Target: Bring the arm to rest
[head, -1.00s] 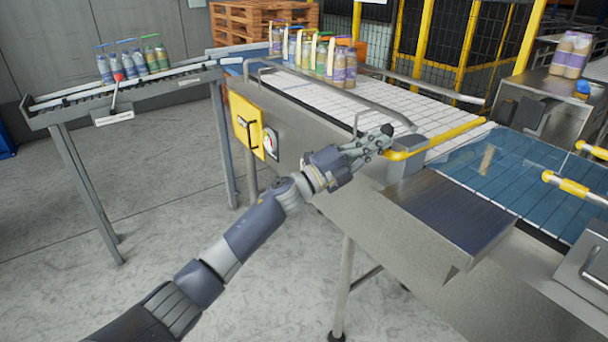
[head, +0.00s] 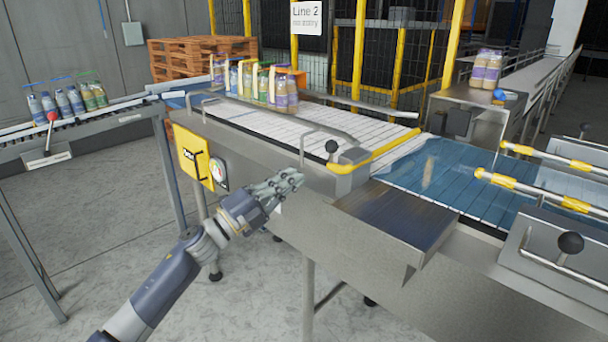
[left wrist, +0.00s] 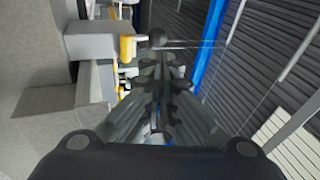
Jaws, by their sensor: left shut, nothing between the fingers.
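My left gripper (head: 290,182) is shut and empty in the head view. It hangs in front of the grey side of the case packer (head: 330,228), below the black ball knob (head: 331,146). It appears apart from the machine, though the exact gap cannot be told. The left wrist view shows the same gripper (left wrist: 160,65) with its fingers together. My left arm comes in from the bottom left. My right gripper does not show.
A yellow guide rail (head: 385,150) and a blue clear cover (head: 470,180) are right of the gripper. Bottles (head: 262,85) stand on the white conveyor (head: 300,125). More bottles (head: 68,100) stand on the left conveyor. The floor (head: 120,220) between is clear.

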